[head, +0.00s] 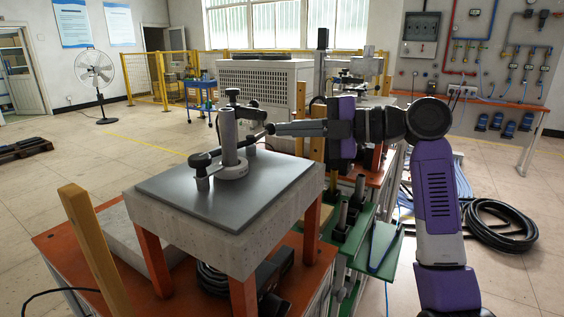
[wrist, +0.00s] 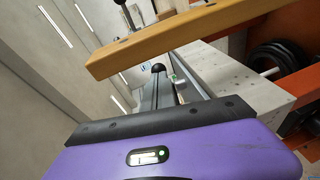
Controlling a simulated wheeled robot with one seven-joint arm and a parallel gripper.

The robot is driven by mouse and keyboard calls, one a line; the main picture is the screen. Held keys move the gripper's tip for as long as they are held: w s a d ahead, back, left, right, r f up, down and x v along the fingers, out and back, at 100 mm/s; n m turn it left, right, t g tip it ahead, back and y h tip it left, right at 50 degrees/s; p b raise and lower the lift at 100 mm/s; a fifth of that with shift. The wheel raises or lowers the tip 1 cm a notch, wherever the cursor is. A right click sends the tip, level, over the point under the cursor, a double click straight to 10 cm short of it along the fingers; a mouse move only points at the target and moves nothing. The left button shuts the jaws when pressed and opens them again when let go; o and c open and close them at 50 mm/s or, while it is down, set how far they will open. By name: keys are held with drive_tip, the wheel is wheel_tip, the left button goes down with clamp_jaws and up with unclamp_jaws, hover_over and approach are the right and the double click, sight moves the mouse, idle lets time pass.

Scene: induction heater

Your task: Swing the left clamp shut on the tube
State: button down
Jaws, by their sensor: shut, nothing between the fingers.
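The grey metal tube (head: 228,135) stands upright in a round base on a dark plate (head: 180,196) atop a pale block. The left clamp (head: 201,162), with a black knob and metal bracket, sits at the tube's left; I cannot tell whether it touches the tube. A second clamp (head: 250,113) with black ends stands behind and right of the tube. My gripper (head: 275,129) reaches in from the right, its long grey fingers shut and empty. Its tips are by a black knob, which also seems to show in the wrist view (wrist: 158,68); contact is unclear.
A wooden post (head: 300,118) rises close by my fingers; a wooden bar crosses above them in the wrist view (wrist: 170,40). Another post (head: 92,248) stands at the front left. A green shelf (head: 382,246) with upright parts is below my arm.

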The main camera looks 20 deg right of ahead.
drive_tip(key=shift+w+b, duration=0.95)
drive_tip(key=shift+w, duration=0.2)
